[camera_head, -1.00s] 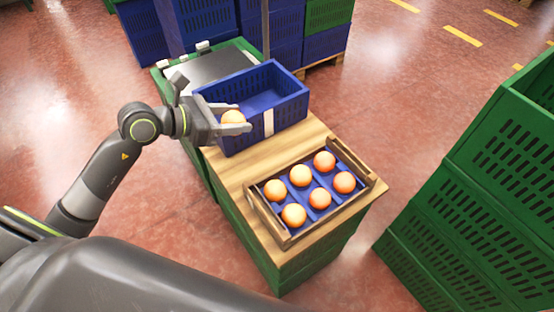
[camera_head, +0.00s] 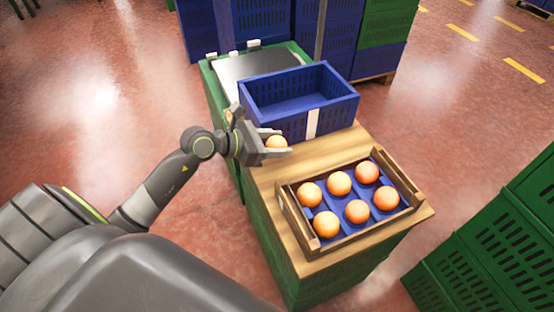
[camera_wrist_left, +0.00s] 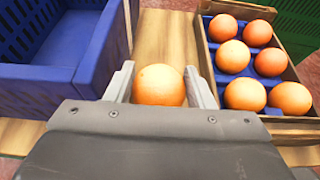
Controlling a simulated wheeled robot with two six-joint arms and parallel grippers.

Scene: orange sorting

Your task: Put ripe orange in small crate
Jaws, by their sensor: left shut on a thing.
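My left gripper (camera_head: 276,144) is shut on an orange (camera_head: 277,142). It holds the orange in front of the near wall of the blue crate, at the left edge of the wooden tabletop. In the left wrist view the held orange (camera_wrist_left: 159,86) sits between the two fingers. The small blue crate (camera_head: 345,112) has a white label on its front and looks empty. A wooden tray (camera_head: 378,226) with a blue insert holds several oranges (camera_head: 325,224) to the right of the gripper. My right gripper is not in view.
The wooden tabletop (camera_head: 272,180) is bare between the crate and the tray. A grey scale-like plate (camera_head: 255,62) lies behind the crate. Stacked blue crates (camera_head: 265,18) stand at the back, and green crates (camera_head: 500,240) stand at the right.

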